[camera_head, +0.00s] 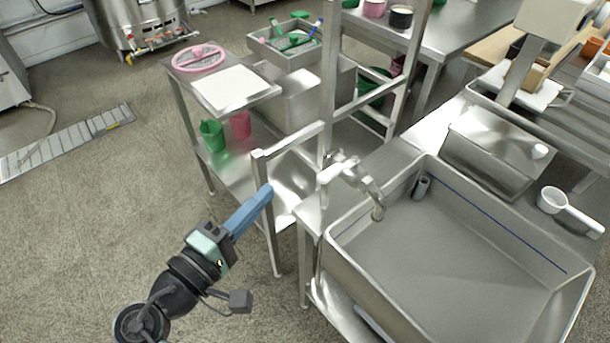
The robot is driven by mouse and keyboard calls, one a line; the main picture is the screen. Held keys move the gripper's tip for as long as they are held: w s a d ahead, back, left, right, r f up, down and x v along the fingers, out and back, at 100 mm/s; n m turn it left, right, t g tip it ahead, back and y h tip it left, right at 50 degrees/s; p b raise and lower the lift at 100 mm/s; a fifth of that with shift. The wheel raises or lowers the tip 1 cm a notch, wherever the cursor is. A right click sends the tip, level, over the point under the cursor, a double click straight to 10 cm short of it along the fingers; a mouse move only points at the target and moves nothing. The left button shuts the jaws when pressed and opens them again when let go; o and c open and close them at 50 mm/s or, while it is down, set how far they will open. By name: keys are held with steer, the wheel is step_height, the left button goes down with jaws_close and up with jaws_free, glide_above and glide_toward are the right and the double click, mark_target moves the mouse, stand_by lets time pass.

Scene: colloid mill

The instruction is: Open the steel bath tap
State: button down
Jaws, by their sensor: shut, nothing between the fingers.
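The steel bath tap (372,187) stands at the left corner of a large steel bath (345,262). Its curved spout points down over the basin. A pale lever-like part (337,172) sits on top, at the tap's left end. My gripper (268,190) is to the left of the tap, apart from it, with its blue fingers together and nothing between them. Its fingertips show close to a steel frame post in the picture. I cannot tell whether they touch it. No water shows at the spout.
A steel rack with upright posts (328,85) stands behind the tap. A steel trolley with a white board (234,89) and a pink ring (198,58) is at the back left. A white scoop (570,212) lies right of the bath.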

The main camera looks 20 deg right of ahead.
mark_target(330, 174)
steer(key=w+d+p, duration=0.1)
steer(key=w+d, duration=0.1)
steer(key=d, duration=0.7)
steer(key=shift+d, duration=0.15)
steer(key=shift+p, duration=0.35)
